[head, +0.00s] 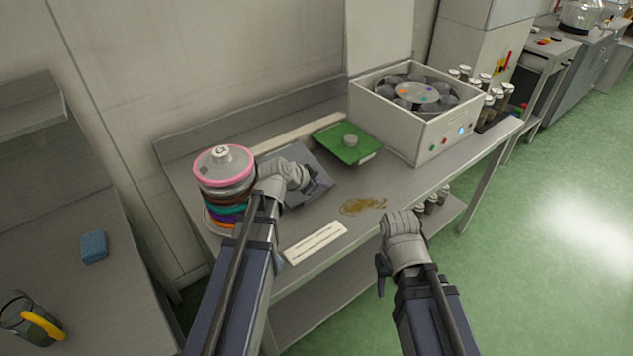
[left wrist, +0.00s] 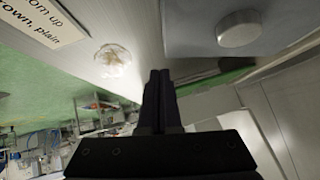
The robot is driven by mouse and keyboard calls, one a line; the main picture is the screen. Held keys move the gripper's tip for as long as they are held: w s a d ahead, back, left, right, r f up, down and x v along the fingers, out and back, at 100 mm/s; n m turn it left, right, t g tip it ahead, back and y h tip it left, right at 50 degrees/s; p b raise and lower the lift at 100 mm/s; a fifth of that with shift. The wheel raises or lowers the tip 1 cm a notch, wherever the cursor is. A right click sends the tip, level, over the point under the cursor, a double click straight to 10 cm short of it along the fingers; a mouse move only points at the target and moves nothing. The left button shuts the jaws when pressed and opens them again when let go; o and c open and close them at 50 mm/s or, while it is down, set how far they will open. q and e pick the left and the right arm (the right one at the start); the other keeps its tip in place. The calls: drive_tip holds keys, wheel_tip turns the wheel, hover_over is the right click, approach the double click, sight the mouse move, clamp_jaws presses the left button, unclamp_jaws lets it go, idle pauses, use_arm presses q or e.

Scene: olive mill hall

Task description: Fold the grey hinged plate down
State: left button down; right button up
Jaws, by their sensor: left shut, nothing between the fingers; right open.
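The grey plate (head: 318,182) lies on the steel bench, left of the middle, partly covered by my left gripper. Its hinge is hidden, and I cannot tell how far it is tilted. In the left wrist view a grey plate with a round knob (left wrist: 240,28) shows at the top right, close to the fingers. My left gripper (head: 292,180) is over the plate in the head view. Its fingers are shut and empty in the left wrist view (left wrist: 158,88); contact with the plate cannot be told. My right gripper (head: 402,224) is open, at the bench's front edge, apart from the plate.
A green plate with a knob (head: 337,149) lies behind the grey one. A stack of coloured discs (head: 224,170) stands left, a fan box (head: 395,130) right. A white label (head: 316,242) and a brown stain (head: 362,205) are in front. Bottles (head: 480,80) stand far right.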

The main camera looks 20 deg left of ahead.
use_arm(q)
drive_tip(key=p+v, duration=0.5)
drive_tip(key=v, duration=0.4)
drive_tip(key=shift+s+r, duration=0.2)
drive_tip(key=shift+s, duration=0.05)
drive_tip(key=s+d+f+n+g+y, duration=0.2)
drive_tip(key=s+d+f+g, duration=0.1)
drive_tip(key=s+d, duration=0.4)
drive_tip(key=s+d+f+n+g+y, duration=0.2)
drive_tip(key=s+d+g, duration=0.4)
drive_tip(key=s, duration=0.4)
drive_tip(key=shift+d+f+n+y, duration=0.4)
drive_tip(key=shift+d+f+y, duration=0.3)
drive_tip(key=shift+f, duration=0.3)
drive_tip(key=shift+w, duration=0.15)
